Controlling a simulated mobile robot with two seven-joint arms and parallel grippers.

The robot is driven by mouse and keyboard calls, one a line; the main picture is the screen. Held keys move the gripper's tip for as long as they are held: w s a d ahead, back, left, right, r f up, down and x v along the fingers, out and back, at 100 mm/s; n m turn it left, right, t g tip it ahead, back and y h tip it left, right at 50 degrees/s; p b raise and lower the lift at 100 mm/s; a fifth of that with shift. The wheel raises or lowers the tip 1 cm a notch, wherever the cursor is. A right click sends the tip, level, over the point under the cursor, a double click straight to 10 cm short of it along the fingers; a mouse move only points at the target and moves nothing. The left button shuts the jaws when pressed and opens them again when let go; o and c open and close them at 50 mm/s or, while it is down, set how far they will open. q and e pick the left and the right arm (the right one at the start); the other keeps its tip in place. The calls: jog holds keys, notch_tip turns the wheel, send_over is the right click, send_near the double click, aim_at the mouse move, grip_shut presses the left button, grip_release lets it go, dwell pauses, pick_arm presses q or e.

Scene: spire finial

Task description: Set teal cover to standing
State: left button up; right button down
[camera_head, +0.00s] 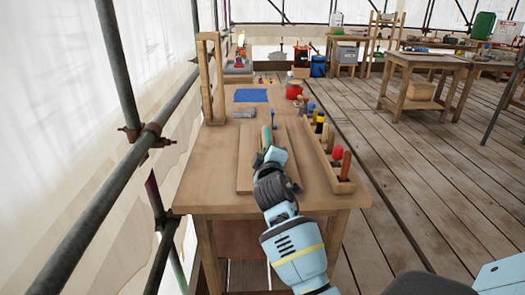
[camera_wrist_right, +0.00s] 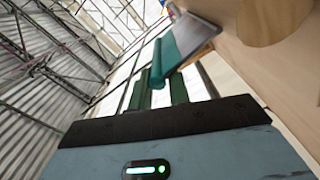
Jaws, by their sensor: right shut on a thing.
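The teal cover (camera_head: 266,133) shows in the head view as a small upright teal piece at the tip of my right gripper (camera_head: 268,145), over the board on the bench. In the right wrist view the teal cover (camera_wrist_right: 163,60) is a rounded teal length beside a flat grey-edged part, just beyond my right gripper's fingers (camera_wrist_right: 162,92). The right gripper is shut on the cover; my wrist hides the exact grip in the head view. Whether the cover touches the board cannot be told. My left gripper is not in view.
The wooden bench (camera_head: 215,178) carries a long tool rack (camera_head: 325,165) with coloured handles on the right. A blue mat (camera_head: 251,95), a grey block (camera_head: 244,114) and a red pot (camera_head: 293,91) lie farther back. A wooden frame (camera_head: 206,80) stands at the left edge. Bare bench shows at left.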

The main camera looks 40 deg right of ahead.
jog(key=shift+s+d+f+m, duration=0.25)
jog(key=shift+s+d+m, duration=0.2)
jog(key=shift+d+m, duration=0.35)
jog(key=shift+a, duration=0.1)
jog(key=shift+f+m, duration=0.2)
jog(key=shift+m, duration=0.1)
jog(key=c, duration=1.3)
grip_release()
jog(key=shift+s+r, duration=0.1)
jog(key=shift+s, duration=0.05)
jog(key=shift+r, duration=0.1)
jog(key=shift+s+a, duration=0.2)
jog(key=shift+a, duration=0.05)
jog(key=shift+v, duration=3.55)
